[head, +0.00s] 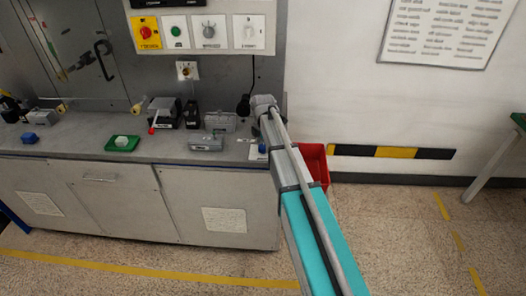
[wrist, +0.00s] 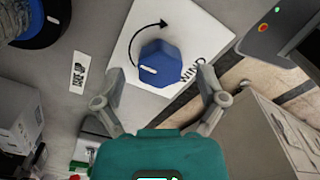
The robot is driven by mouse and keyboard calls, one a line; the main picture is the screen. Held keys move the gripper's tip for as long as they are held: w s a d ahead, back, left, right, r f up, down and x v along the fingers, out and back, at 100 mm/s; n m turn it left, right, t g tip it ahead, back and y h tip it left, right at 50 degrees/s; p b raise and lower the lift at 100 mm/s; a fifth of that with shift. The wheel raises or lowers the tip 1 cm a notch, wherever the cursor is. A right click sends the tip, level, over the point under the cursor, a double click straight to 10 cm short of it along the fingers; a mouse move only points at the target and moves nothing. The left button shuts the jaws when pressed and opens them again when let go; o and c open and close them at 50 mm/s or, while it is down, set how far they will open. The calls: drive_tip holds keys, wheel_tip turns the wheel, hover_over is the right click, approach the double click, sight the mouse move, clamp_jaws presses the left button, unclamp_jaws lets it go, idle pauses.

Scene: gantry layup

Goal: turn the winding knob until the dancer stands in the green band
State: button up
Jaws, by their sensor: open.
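The blue winding knob (wrist: 160,62) sits on a white plate marked WIND with a curved black arrow. A white line marks the knob's face. My gripper (wrist: 161,78) is open, its two fingers apart on the left and right of the knob's near side in the wrist view. I cannot tell whether either finger touches it. In the head view the knob (head: 262,148) shows small and blue beside my arm at the bench's right end; the fingers cannot be made out there. I cannot make out the dancer or its green band in either view.
The grey bench (head: 100,148) carries a green tray (head: 122,144), grey blocks and a red-knobbed lever (head: 152,130). A control panel (head: 195,32) hangs above. A red bin (head: 315,163) stands right of the bench. A dark box with lights (wrist: 283,25) shows in the wrist view.

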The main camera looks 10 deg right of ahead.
drive_tip(key=shift+f+b, duration=0.3)
drive_tip(key=shift+f, duration=0.2)
drive_tip(key=c, duration=1.1)
drive_tip(key=shift+c, duration=0.2)
